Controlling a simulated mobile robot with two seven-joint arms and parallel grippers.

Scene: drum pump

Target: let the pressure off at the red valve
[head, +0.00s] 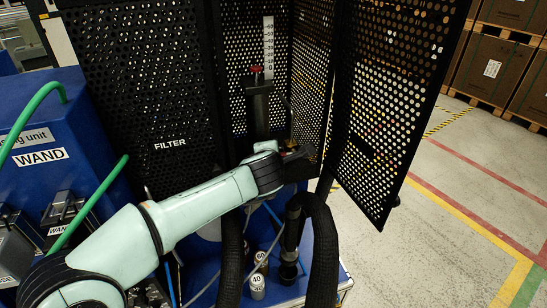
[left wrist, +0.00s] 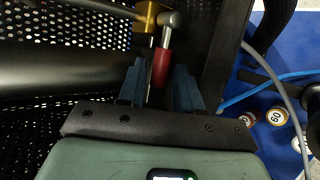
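In the left wrist view a red valve handle (left wrist: 161,68) hangs from a silver stem beside a brass valve body (left wrist: 149,16). My left gripper (left wrist: 159,66) has its two blue fingers apart, one on each side of the red handle in the picture. Gaps show between handle and fingers; I cannot tell how deep the handle sits between them. In the head view my left gripper (head: 300,154) is at the perforated cage, mostly hidden by its own wrist, and the red handle is not clearly seen. My right gripper is in neither view.
A perforated black door (head: 395,95) stands open on the right. A post with a red top (head: 257,72) and a scale (head: 268,45) stand behind my wrist. Black hoses (head: 322,250), small numbered weights (head: 257,284) and a blue unit (head: 45,130) are near. Floor at right is clear.

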